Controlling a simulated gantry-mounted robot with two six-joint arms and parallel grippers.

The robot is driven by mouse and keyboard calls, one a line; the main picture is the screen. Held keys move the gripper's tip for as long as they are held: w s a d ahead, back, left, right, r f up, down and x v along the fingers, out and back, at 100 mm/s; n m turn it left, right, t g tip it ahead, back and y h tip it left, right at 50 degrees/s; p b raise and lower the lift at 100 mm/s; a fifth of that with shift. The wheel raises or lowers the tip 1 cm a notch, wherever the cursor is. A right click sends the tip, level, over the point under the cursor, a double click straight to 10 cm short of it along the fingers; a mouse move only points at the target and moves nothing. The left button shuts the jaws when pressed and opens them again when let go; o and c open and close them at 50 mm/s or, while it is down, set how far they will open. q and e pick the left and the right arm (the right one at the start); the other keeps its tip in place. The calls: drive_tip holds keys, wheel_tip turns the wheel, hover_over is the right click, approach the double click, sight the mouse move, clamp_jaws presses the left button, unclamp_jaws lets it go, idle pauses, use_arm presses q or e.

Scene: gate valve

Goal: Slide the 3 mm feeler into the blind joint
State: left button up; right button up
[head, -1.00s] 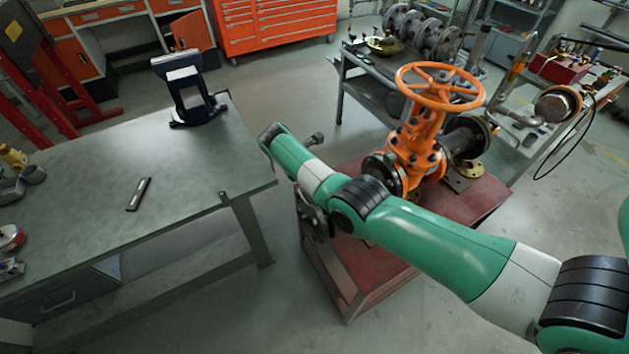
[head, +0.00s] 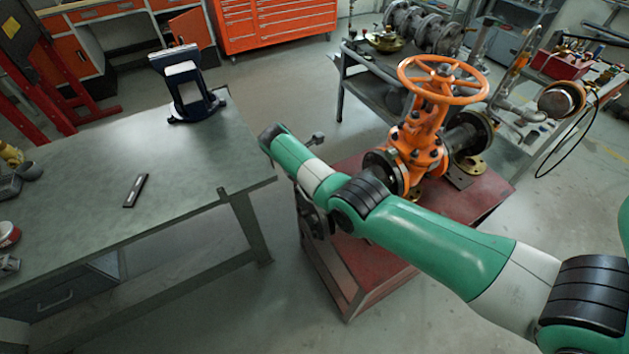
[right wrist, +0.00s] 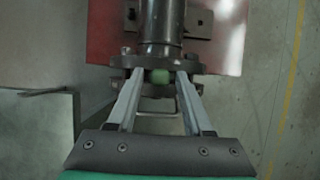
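An orange gate valve (head: 418,140) with a handwheel stands on a red stand, with dark flanges at its sides. My left gripper is not in view.
A grey bench (head: 90,165) at the left holds a flat black piece (head: 135,190) and a dark stand (head: 188,90). The red stand (head: 345,260) is below my right arm. Open floor lies between the bench and the red stand.

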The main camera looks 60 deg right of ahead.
drive_tip(key=shift+o, duration=0.8)
drive_tip(key=p+v, duration=0.2)
drive_tip(key=v, duration=0.9)
drive_tip(key=shift+r, duration=0.25)
drive_tip(key=shift+a, duration=0.15)
